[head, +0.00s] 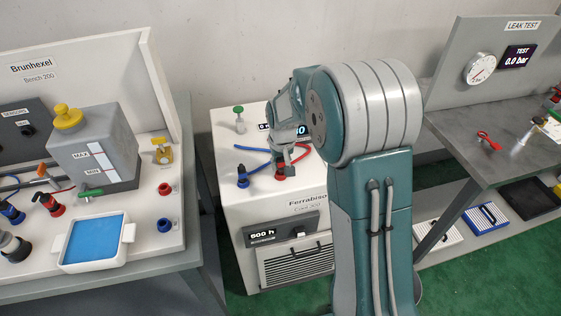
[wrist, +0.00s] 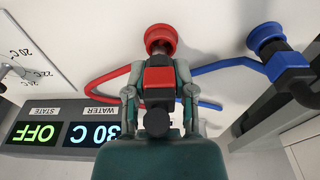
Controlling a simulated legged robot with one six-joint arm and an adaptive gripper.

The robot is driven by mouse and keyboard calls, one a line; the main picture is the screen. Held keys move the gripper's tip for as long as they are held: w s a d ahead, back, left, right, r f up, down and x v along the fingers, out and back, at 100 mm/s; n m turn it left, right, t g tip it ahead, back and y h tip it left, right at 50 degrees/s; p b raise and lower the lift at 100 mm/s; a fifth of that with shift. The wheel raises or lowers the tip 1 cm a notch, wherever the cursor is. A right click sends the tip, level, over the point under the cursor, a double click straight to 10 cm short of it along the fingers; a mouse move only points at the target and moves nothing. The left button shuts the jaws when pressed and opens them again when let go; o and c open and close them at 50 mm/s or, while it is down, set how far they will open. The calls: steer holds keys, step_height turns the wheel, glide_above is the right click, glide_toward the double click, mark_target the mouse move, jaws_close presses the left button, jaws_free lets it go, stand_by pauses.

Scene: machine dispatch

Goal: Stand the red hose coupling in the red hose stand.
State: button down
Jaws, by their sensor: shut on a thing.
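The red hose coupling (wrist: 158,76) is between the two fingers of my gripper (wrist: 160,92) in the wrist view. Its far end points into a flared red cup (wrist: 161,36) on the white machine top, which looks like the red hose stand. The coupling's end meets or overlaps the cup's mouth; I cannot tell how deep it sits. In the head view, my gripper (head: 285,158) is over the white machine's top, just above the red cup (head: 281,173); the fingers largely hide the coupling there. A red hose (wrist: 103,82) runs to the left in the wrist view.
A blue coupling (head: 242,178) with a blue hose stands close left of my gripper. The left bench carries a grey tank (head: 95,150), a blue-filled tray (head: 127,232), and red (head: 165,188) and blue (head: 164,225) rings.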

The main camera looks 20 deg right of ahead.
steer(key=shift+f, duration=0.75)
steer(key=shift+c, duration=1.9)
jaws_free()
steer(key=o, duration=0.4)
steer(key=shift+r, duration=0.1)
steer(key=shift+r, duration=2.95)
